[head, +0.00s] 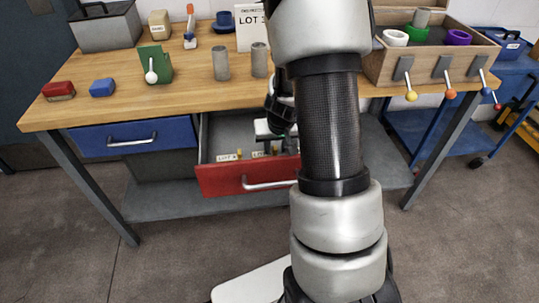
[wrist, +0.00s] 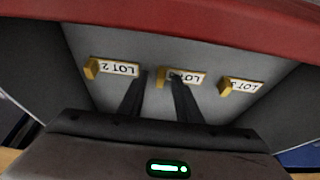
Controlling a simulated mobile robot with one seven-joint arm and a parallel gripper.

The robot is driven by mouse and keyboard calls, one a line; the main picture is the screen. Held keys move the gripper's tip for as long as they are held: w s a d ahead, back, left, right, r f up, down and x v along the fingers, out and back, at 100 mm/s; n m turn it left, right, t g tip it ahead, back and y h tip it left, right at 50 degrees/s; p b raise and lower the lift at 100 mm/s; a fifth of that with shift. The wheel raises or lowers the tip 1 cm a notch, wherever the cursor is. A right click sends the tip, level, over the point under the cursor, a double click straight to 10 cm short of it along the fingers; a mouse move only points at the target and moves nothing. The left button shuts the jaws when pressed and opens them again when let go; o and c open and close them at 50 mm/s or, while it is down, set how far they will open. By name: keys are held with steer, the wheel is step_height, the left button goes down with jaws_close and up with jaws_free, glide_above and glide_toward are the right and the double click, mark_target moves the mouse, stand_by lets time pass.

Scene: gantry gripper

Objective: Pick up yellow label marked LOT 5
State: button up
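Three white labels with yellow tabs lie in the open red drawer (head: 230,180). In the wrist view they are a left label (wrist: 118,68), a middle label (wrist: 190,79) and a right label (wrist: 243,86). Their numbers are hard to read for certain; the left one looks like LOT 2, and a finger covers part of the middle one. My gripper (wrist: 159,80) is open, with its fingertips on either side of the middle label's yellow tab (wrist: 163,77). I cannot tell whether they touch it. In the head view, my arm hides part of the drawer.
The drawer's red front (wrist: 200,18) and grey side walls enclose the gripper. The wooden bench top (head: 120,110) is above. A white LOT sign (head: 249,28), partly hidden by my arm, two grey cylinders (head: 221,63) and a green holder (head: 155,62) stand on it.

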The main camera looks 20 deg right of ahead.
steer(key=shift+c, duration=0.4)
jaws_close()
steer(key=shift+r, duration=0.1)
